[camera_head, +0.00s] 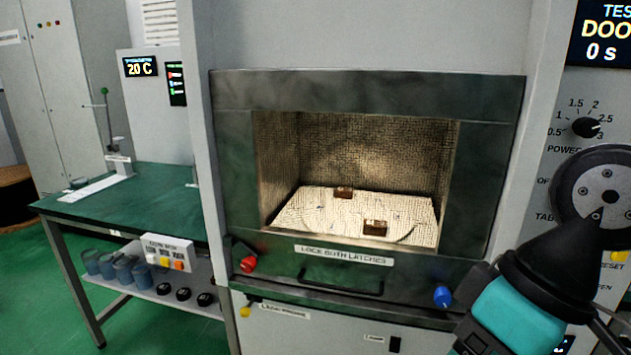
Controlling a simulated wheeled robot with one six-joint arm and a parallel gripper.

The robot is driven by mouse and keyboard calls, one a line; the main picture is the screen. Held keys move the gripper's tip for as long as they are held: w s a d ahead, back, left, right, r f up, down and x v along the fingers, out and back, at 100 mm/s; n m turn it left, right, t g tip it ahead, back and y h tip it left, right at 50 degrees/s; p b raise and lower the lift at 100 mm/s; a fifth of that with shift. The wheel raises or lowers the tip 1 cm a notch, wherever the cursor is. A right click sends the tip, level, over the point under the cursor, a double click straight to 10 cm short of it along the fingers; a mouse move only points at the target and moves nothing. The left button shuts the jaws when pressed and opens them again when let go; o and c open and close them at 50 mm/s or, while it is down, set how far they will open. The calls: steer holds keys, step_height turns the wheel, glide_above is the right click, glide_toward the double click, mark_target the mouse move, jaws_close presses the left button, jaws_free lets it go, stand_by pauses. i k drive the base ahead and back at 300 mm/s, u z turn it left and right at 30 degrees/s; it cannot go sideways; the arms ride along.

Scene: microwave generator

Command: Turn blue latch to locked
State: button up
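The blue latch (442,297) is a small rounded knob at the lower right corner of the microwave door frame (370,92). A red latch (248,264) sits at the lower left corner of the frame. My gripper (474,288) is partly seen as a dark grey shape just right of the blue latch, in front of my black and teal arm. Its fingers cannot be made out, nor whether it touches the latch. A label between the latches (344,255) reads "LOCK BOTH LATCHES".
A dark handle bar (340,288) runs below the label. Two small brown blocks (375,228) lie inside the lit chamber. A control panel with dials (587,127) and a cut-off display (605,35) is at right. A green-topped table (120,207) stands at left.

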mark_target(443, 297)
steer(key=z, duration=2.05)
steer(key=k, duration=0.7)
steer(key=u, duration=0.9)
steer(key=i, duration=0.5)
steer(key=u, duration=0.05)
